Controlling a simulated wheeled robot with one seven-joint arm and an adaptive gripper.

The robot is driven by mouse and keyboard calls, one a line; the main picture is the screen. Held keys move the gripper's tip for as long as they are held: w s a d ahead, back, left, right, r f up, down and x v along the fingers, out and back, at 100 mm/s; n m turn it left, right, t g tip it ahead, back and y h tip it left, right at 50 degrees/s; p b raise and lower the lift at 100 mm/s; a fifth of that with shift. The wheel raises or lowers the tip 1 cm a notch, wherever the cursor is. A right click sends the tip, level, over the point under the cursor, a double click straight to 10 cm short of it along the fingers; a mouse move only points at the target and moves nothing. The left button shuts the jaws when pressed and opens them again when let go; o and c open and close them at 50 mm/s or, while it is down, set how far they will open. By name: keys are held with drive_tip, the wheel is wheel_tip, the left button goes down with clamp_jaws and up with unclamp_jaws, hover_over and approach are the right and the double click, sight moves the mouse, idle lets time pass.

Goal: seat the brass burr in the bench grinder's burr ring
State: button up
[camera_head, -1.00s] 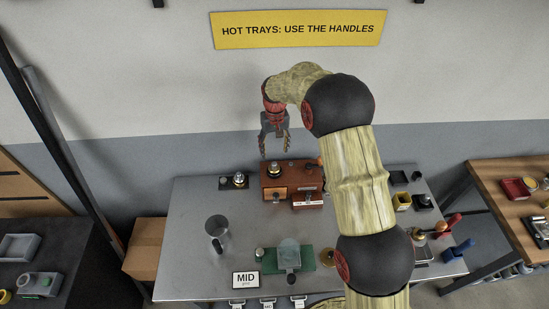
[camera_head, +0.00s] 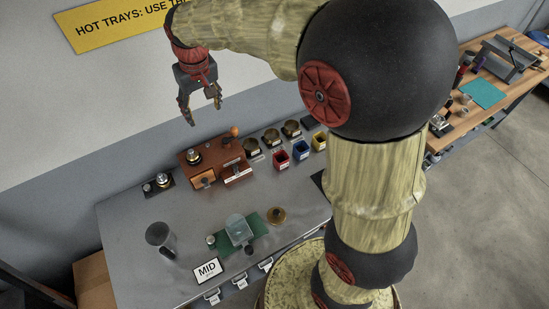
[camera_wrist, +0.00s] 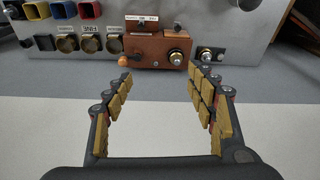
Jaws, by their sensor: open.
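My gripper (camera_head: 204,104) is open and empty, hanging above the back of the bench; in the wrist view its two padded fingers (camera_wrist: 163,110) stand wide apart. A reddish-brown wooden box (camera_head: 218,163), which looks like the bench grinder, stands at the bench's back edge below my gripper. A round silver and brass fitting (camera_head: 192,155) sits on its top; it shows in the wrist view too (camera_wrist: 176,57). A small silver and brass piece (camera_head: 162,180) stands on a black plate beside the box. I cannot tell which of these is the burr or the ring.
A round brass disc (camera_head: 277,216) lies near a green mat (camera_head: 257,226) with a clear container. Several cups and coloured bins (camera_head: 281,160) line the back right.

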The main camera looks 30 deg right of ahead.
drive_tip(key=s+d+r+t, duration=0.1)
drive_tip(key=s+d+r, duration=0.15)
drive_tip(key=s, duration=0.45)
drive_tip(key=s+d+r+t, duration=0.1)
drive_tip(key=s+d+r, duration=0.1)
drive_tip(key=s+r, duration=0.3)
drive_tip(key=s+d+f+m+t, duration=0.1)
drive_tip(key=s+d+f, duration=0.1)
drive_tip(key=s, duration=1.4)
drive_tip(key=shift+d+f, duration=0.2)
drive_tip(key=shift+f, duration=0.1)
